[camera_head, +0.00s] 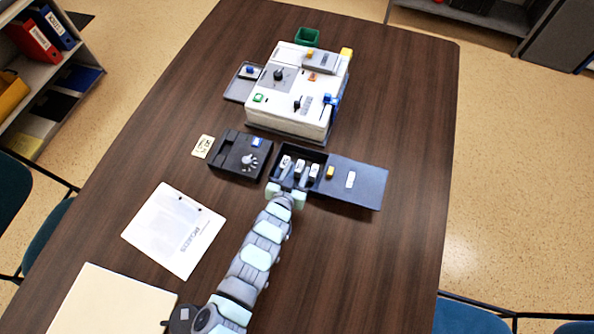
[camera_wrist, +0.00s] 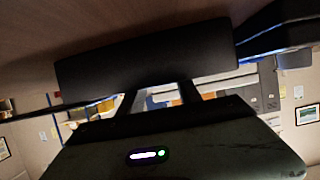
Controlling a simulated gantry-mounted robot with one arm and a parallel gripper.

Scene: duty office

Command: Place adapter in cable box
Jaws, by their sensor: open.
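A dark open box (camera_head: 316,158), which I take to be the cable box, sits right of the table's middle, with its flat lid (camera_head: 366,185) folded out to the right. Several small white blocks (camera_head: 313,171) stand in a row in it, with a small yellow piece (camera_head: 330,173) beside them. I cannot tell which piece, if any, is the adapter. My gripper (camera_head: 290,181) is open at the box's near edge, by the white blocks. Its fingertips are small and partly hidden in the head view. In the wrist view a dark bar covers much of the scene; whether anything lies between the fingers is unclear.
A black device (camera_head: 228,164) with a grey knob stands just left of the box. A large white machine (camera_head: 312,121) with switches stands behind. A yellow card (camera_head: 203,146), a white document (camera_head: 160,239) and a cream folder (camera_head: 100,310) lie left. The table's right side is clear.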

